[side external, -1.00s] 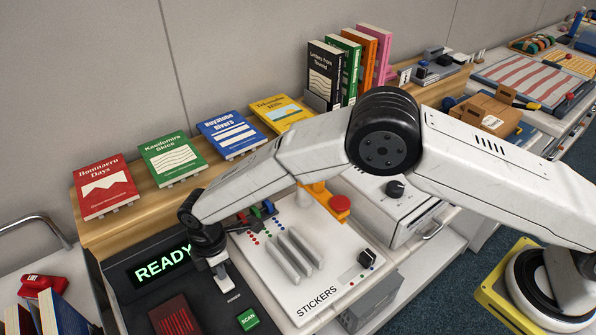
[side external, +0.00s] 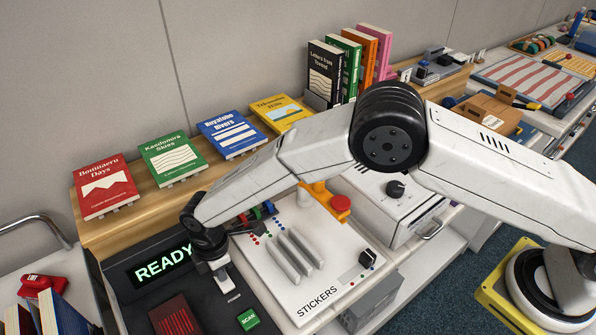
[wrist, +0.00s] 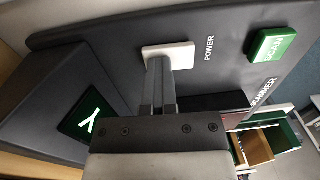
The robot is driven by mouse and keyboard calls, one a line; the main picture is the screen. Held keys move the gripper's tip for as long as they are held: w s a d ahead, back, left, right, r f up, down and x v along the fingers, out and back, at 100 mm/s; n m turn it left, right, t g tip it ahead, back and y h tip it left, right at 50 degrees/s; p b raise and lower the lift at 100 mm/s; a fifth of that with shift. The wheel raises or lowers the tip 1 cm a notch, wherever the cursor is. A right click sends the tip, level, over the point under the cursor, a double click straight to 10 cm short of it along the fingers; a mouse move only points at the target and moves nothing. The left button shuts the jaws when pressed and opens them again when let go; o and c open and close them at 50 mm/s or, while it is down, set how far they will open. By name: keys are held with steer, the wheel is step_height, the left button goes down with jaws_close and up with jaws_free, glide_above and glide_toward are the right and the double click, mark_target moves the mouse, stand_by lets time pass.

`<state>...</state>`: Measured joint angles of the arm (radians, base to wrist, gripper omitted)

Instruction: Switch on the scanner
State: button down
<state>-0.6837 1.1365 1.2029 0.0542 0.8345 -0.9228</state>
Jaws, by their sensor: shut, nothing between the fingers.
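The scanner (side external: 190,283) is a dark console at the lower left of the side view. Its screen (side external: 163,266) is lit and reads READY in green. Beside the POWER label in the wrist view is a white switch plate (wrist: 168,56). A green SCAN button (side external: 247,319) sits near the console's front edge; it also shows in the wrist view (wrist: 271,45). My gripper (wrist: 159,77) is shut and empty, with its fingertips at the white plate. The fingers hide the switch itself, so its position and any contact cannot be told.
A red-lit scan window (side external: 175,318) lies on the console's near left. The white STICKERS panel (side external: 295,255) stands to the right, with ridges and a knob. Books on a wooden shelf (side external: 150,197) line the back. A red stapler-like object (side external: 42,286) lies at far left.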

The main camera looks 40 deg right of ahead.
steer(key=shift+s+d+f, duration=0.1)
steer(key=shift+s+f, duration=0.35)
steer(key=shift+s, duration=0.25)
step_height(320, 180, up, 15)
steer(key=w, duration=0.1)
steer(key=shift+w, duration=0.4)
steer(key=d+r+m+t, duration=0.1)
steer(key=d+r+m, duration=0.2)
steer(key=d+m, duration=1.05)
steer(key=s+d+m+t, duration=0.1)
steer(key=s+d+m, duration=0.1)
steer(key=s+d, duration=0.5)
steer(key=s+d+f+m+t, duration=0.1)
steer(key=s+d+m, duration=0.1)
steer(key=s+d, duration=0.6)
steer(key=d, duration=0.7)
steer(key=shift+s, duration=0.15)
